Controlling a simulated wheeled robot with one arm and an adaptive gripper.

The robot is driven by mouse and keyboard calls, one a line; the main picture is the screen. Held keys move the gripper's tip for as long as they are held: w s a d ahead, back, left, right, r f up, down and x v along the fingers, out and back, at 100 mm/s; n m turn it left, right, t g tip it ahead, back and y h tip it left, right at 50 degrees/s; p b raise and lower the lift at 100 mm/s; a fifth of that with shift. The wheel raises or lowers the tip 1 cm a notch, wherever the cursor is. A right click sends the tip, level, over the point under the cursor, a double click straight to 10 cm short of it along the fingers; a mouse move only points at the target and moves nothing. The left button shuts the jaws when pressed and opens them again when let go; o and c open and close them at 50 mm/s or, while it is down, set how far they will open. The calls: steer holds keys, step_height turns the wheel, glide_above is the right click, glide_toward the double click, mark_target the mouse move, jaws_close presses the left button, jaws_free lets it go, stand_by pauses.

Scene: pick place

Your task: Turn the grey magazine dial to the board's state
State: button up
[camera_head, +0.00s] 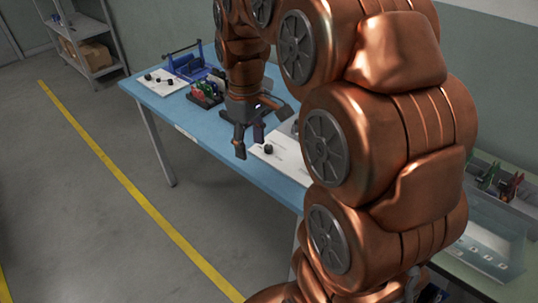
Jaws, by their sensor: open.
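My gripper (256,137) is open and points down above the blue table, at the near end of a white panel. A small black knob (268,149) stands on that white panel (284,163), just right of the fingers. Another white board (160,88) with a few small black knobs lies at the table's far left. I cannot make out a grey magazine dial. My copper arm hides the table's right part. Whether the fingers touch anything is too small to tell.
The blue table (215,130) also holds a blue frame (187,64) and a dark rack of coloured pieces (206,90). A grey shelf (85,45) with a cardboard box stands behind left. At right, a grey bin (505,190) holds coloured pieces. The left floor is clear.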

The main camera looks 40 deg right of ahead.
steer(key=n+b, duration=0.2)
steer(key=b, duration=0.4)
glide_above(269, 146)
steer(key=shift+t, duration=0.4)
step_height(269, 146, down, 7)
steer(key=shift+r, duration=0.1)
steer(key=shift+f, duration=3.8)
steer(key=shift+c, duration=0.2)
jaws_close()
